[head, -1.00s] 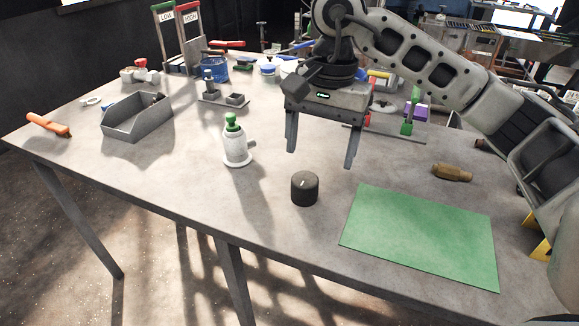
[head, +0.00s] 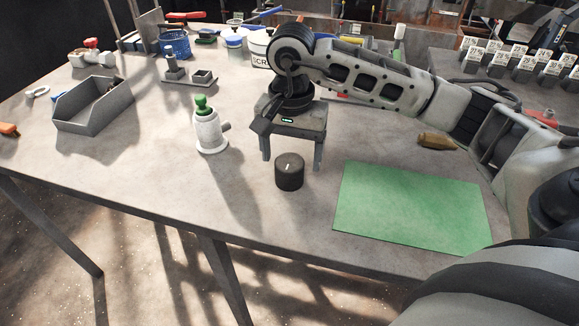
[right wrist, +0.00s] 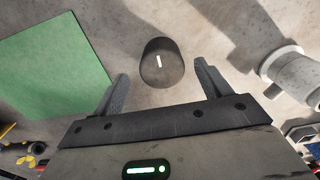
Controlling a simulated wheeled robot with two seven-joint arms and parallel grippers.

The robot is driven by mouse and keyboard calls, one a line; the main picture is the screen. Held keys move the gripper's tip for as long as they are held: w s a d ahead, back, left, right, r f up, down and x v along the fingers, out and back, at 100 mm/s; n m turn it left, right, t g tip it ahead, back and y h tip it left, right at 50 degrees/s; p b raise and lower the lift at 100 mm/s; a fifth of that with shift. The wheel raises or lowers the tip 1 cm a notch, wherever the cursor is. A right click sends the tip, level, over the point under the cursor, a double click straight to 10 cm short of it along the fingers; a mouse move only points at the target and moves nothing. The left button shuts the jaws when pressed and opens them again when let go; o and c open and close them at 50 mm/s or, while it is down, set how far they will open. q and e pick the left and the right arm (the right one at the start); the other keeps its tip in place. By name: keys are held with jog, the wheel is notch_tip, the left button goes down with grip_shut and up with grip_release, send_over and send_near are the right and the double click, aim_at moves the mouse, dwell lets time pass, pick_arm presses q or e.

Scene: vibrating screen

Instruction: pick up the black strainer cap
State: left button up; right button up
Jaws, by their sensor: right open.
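The black strainer cap (head: 289,171) is a short dark cylinder with a white mark on top. It stands upright on the grey table, left of the green mat. My right gripper (head: 292,166) is open and empty, just behind and above the cap, pointing down. In the right wrist view the cap (right wrist: 161,62) lies ahead of the two fingertips (right wrist: 160,72), roughly centred between them and not gripped. Whether a finger touches it cannot be told, but a gap shows on both sides. My left gripper is not in view.
The green mat (head: 410,210) lies right of the cap. A white bottle-shaped fitting with a green top (head: 209,131) stands to the left. A grey open bin (head: 92,110) is farther left. A brown piece (head: 437,141) lies behind the mat. The table's front edge is near the cap.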

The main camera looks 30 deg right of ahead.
aim_at(290, 161)
notch_tip(290, 161, down, 4)
jog(key=shift+a+f, duration=0.1)
jog(key=c, duration=1)
jog(key=shift+c, duration=0.2)
